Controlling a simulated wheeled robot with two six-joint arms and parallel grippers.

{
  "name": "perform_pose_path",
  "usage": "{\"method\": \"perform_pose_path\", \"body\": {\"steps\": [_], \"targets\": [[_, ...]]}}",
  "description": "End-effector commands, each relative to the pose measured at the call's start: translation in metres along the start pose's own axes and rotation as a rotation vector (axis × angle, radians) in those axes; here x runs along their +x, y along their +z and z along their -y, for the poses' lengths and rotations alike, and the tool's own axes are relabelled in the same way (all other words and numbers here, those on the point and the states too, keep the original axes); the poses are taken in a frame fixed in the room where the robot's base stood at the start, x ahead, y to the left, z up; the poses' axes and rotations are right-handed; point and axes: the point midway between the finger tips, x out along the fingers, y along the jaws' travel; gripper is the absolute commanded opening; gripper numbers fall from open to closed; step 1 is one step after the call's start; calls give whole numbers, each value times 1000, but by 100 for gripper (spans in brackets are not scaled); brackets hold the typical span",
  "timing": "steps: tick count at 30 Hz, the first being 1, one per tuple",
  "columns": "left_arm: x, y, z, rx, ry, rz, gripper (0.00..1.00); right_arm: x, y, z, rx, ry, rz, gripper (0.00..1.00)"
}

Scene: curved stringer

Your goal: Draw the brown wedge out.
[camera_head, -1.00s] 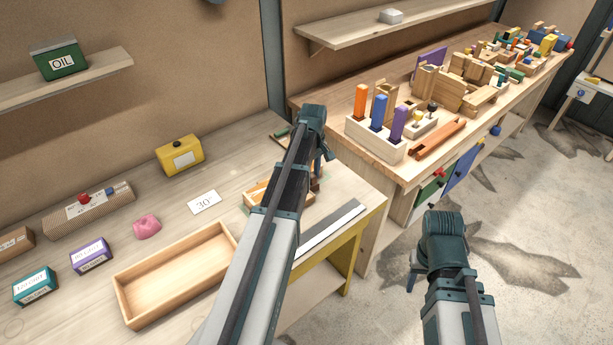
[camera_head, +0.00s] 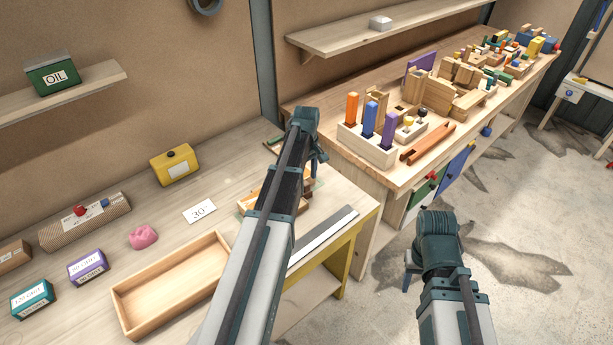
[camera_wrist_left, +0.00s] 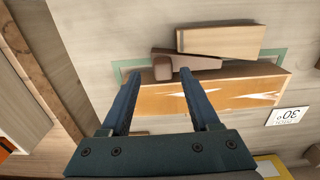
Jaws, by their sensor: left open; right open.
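In the left wrist view a brown wedge (camera_wrist_left: 200,61) with a blunt rounded end lies along the upper edge of an orange-brown wooden stringer (camera_wrist_left: 228,95). A lighter wooden block (camera_wrist_left: 222,41) lies against the wedge's other side. My left gripper (camera_wrist_left: 160,73) is open, its fingertips on either side of the wedge's blunt end; I cannot tell whether they touch it. In the head view the stringer (camera_head: 249,203) is partly hidden behind my left arm, and my left gripper (camera_head: 317,165) is over the bench end. My right gripper (camera_head: 407,278) is mostly hidden by its wrist, over the floor.
An open wooden tray (camera_head: 172,285), a 30° card (camera_head: 199,211), a yellow can (camera_head: 175,165) and a metal straightedge (camera_head: 323,235) lie on the left bench. The right bench (camera_head: 345,170) carries several wooden parts. Floor beneath my right arm is clear.

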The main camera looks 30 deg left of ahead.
Motion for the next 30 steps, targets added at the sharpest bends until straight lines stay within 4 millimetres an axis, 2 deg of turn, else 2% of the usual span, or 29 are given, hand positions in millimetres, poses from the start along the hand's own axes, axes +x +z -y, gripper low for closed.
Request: {"method": "perform_pose_path", "body": {"steps": [1, 18, 24, 30], "targets": [[-14, 0, 0, 0, 0, 0, 62, -14, 1, -1, 0, 0, 0, 50], [-99, 0, -1, 1, 1, 0, 62, -99, 6, -9, -2, 0, 0, 50], [-114, 0, -1, 1, 2, 0, 62, -114, 7, -11, 2, -1, 0, 50], [-114, 0, -1, 1, 2, 0, 62, -113, 7, -11, 3, -1, 0, 50]]}}
